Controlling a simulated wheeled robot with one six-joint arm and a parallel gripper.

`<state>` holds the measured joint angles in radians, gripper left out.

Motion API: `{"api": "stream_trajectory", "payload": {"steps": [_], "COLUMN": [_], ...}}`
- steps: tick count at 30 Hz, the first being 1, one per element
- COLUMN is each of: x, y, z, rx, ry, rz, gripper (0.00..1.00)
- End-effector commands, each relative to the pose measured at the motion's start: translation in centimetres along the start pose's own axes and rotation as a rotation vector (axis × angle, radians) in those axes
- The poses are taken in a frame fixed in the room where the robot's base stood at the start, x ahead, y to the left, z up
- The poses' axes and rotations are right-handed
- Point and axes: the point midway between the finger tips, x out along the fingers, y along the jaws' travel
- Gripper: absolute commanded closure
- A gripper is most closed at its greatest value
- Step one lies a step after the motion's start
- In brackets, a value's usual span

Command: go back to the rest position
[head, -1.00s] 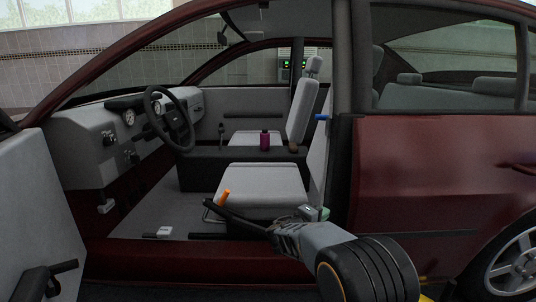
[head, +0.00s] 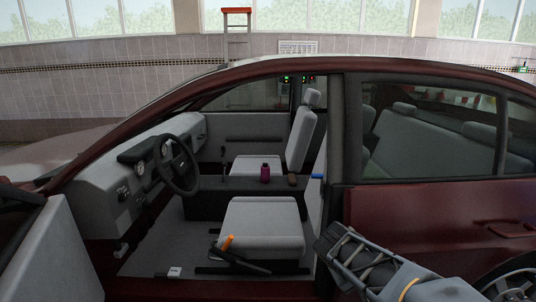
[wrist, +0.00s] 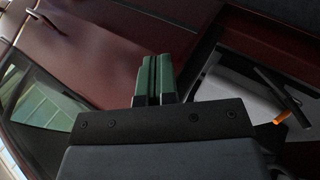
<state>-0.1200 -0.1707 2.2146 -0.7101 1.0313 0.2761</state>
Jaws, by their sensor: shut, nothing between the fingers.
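My gripper (wrist: 153,78) shows in the wrist view with its two green-faced fingers together and nothing between them. In the head view my arm comes in from the lower right, and its end (head: 345,250) is in front of the car's rear door and door pillar, outside the cabin. The fingertips are hard to make out there. The orange-tipped black lever (head: 227,242) stands at the near front corner of the driver's seat (head: 262,224). Its orange tip also shows in the wrist view (wrist: 282,117), to the right of my fingers and apart from them.
The dark red car's rear door (head: 425,225) is close to my arm. The front door (head: 50,255) stands open at the left. The door opening is clear.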

Motion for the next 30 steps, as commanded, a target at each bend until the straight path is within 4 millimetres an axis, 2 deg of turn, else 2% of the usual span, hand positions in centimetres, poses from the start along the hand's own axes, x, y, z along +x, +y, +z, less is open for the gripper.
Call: {"api": "stream_trajectory", "payload": {"steps": [1,3,9,12,18,30], "x": [-3.9,-6.5,-12.7,-14.8,-16.9,-17.1], "y": [1.8,2.0,2.2,2.2,2.1,1.9], "z": [0.9,2.3,4.7,5.3,5.9,6.0], "rx": [0.034,0.075,0.181,0.220,0.267,0.276], "ry": [0.005,0.013,0.059,0.085,0.119,0.126], "rz": [-0.065,-0.162,-0.384,-0.461,-0.545,-0.563], "gripper": [1.00,1.00,1.00,1.00,1.00,1.00]}}
